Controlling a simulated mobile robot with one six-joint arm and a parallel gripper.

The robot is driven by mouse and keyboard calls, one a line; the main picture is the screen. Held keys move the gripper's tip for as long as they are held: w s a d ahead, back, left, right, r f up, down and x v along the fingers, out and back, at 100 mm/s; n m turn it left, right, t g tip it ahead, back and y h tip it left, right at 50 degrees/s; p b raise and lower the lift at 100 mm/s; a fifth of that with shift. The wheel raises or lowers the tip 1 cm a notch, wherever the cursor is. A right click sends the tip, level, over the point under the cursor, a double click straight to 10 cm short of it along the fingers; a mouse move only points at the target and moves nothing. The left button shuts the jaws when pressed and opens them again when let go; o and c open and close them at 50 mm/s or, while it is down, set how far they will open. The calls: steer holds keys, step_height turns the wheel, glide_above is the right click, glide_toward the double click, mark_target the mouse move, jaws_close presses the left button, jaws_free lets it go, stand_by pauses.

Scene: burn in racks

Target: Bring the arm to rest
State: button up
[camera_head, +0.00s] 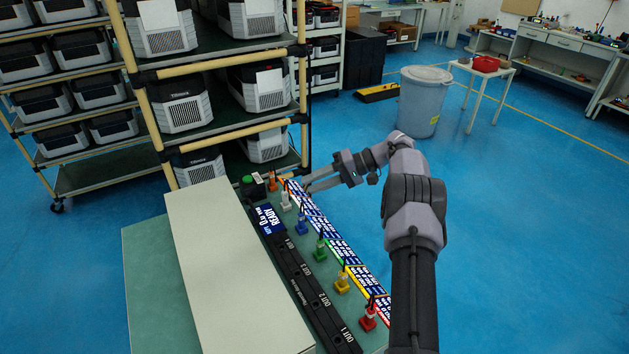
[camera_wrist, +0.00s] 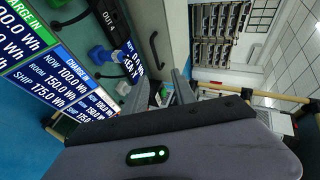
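My gripper (camera_head: 306,184) is at the end of my grey arm, over the far part of the green bench. Its two fingers point left in the head view and stand apart with nothing visible between them. In the wrist view my gripper (camera_wrist: 162,92) shows two dark fingers with a gap, and a small green item lies beyond it. Near the fingers stand a white plug (camera_head: 286,202), an orange plug (camera_head: 272,182) and a blue plug (camera_head: 301,225). I cannot tell whether a finger touches any of them.
A black power strip (camera_head: 305,280) and a pale box (camera_head: 228,265) lie on the bench. Green, yellow and red (camera_head: 369,320) plugs line its right edge beside a display strip (camera_head: 335,235). Racks (camera_head: 225,60) stand behind. A bin (camera_head: 422,100) stands on open blue floor at right.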

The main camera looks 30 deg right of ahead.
steer(key=a+r+g+h, duration=0.1)
steer(key=a+r+h, duration=0.1)
steer(key=a+r, duration=0.45)
steer(key=s+a+r+g+h, duration=0.1)
steer(key=s+a+r+h, duration=0.3)
steer(key=s+a+r, duration=0.9)
steer(key=s+a+f+t+h, duration=0.1)
steer(key=s+a+f+h, duration=0.1)
steer(key=s, duration=0.9)
steer(key=s+a+f+m+t+h, duration=0.1)
steer(key=s+a+f, duration=0.1)
steer(key=s, duration=1)
steer(key=shift+a+f+m+h, duration=0.3)
steer(key=shift+a+f+h, duration=0.1)
steer(key=shift+a, duration=0.45)
